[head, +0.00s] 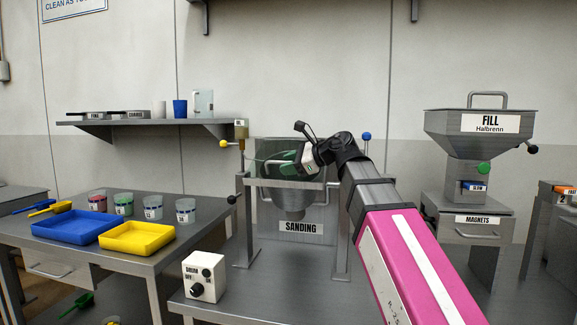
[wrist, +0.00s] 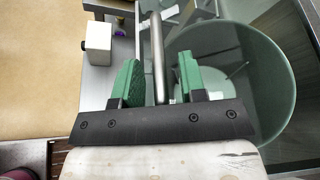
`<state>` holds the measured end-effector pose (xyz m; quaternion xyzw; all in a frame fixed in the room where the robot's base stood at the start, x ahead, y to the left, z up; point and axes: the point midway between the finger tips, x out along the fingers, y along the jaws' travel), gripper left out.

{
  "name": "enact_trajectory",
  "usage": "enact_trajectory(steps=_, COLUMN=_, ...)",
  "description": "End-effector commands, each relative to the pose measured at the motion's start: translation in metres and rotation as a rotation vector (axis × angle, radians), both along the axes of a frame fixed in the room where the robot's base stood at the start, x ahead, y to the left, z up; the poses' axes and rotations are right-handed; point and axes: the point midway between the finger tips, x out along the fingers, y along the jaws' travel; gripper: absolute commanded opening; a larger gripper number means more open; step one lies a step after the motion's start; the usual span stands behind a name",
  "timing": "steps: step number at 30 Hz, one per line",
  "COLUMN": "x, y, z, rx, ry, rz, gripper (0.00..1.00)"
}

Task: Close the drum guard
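The sanding machine stands at the centre of the head view, with a metal drum (head: 291,203) above a SANDING label. A clear guard panel (head: 262,150) stands raised at the drum's upper side. My gripper (head: 284,164) reaches in from the right at the guard; its green fingertips are small there and partly overlap the panel. In the wrist view my gripper (wrist: 160,80) is open, with a round grey metal bar (wrist: 157,50) between its two green fingers. Gaps show on both sides of the bar. A round bowl shape (wrist: 240,85) shows to the right through clear material.
A control box (head: 204,277) with a knob stands at the front. A table at left holds a blue tray (head: 78,226), a yellow tray (head: 137,237) and several cups. A FILL hopper (head: 481,135) stands at right. A shelf (head: 150,124) is on the back wall.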

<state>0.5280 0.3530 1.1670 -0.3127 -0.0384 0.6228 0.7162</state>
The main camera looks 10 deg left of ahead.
Motion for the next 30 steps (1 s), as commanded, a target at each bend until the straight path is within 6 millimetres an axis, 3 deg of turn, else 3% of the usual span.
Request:
enact_trajectory(steps=18, x=-0.02, y=-0.085, z=0.03, rx=-0.001, ry=0.0, rz=-0.002, gripper=0.38)
enact_trajectory(steps=30, x=-0.023, y=-0.097, z=0.035, rx=-0.002, ry=0.0, rz=0.001, gripper=0.38)
